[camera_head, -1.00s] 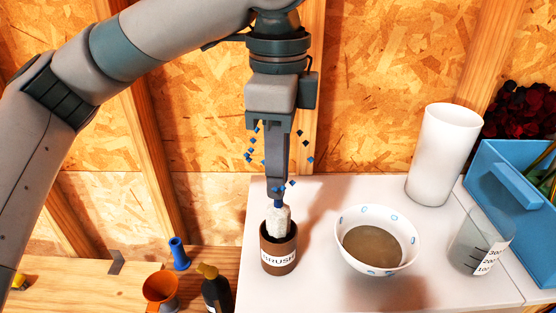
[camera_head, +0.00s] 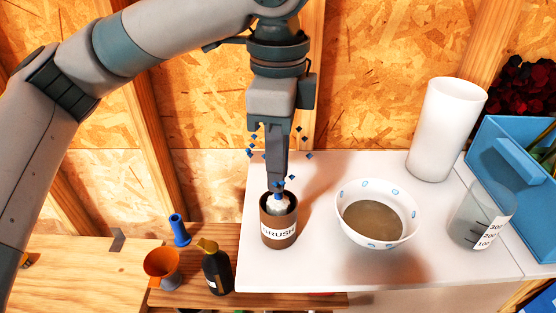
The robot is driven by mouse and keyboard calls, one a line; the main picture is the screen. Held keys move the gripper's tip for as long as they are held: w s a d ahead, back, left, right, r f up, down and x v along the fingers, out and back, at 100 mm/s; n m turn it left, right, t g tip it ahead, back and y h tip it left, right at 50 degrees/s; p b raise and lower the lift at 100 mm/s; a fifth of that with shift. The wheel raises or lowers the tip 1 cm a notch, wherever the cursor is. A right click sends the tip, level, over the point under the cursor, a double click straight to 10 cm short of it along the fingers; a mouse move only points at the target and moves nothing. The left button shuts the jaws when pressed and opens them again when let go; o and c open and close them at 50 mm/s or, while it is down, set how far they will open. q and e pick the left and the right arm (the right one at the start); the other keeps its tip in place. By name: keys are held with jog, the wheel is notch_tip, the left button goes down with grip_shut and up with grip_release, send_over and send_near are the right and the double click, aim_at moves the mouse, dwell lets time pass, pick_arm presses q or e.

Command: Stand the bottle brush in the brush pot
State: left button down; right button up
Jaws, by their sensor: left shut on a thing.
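The brush pot (camera_head: 278,233) is a brown cup with a white label reading "BRUSH". It stands upright near the left edge of the white worktop. The bottle brush (camera_head: 278,203) has a white bristle head and a blue part at its top. Its head is mostly inside the pot, with only the top showing above the rim. My left gripper (camera_head: 278,184) points straight down over the pot and is shut on the brush's blue upper end. Whether the brush touches the pot's bottom is hidden. My right gripper is not in view.
A bowl of brownish liquid (camera_head: 345,228) stands right of the pot. Farther right are a white cylinder (camera_head: 446,130), a measuring beaker (camera_head: 478,222) and a blue crate (camera_head: 500,150). An orange funnel (camera_head: 161,267), dark bottle (camera_head: 216,270) and blue object (camera_head: 179,231) sit lower left.

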pick_arm(q)
jog(key=c, duration=1.5)
grip_release()
jog(key=shift+r, duration=0.1)
jog(key=shift+r, duration=0.45)
notch_tip(320, 180, up, 15)
jog(key=b, duration=0.3)
jog(key=shift+f, duration=0.15)
jog(key=shift+r, duration=0.8)
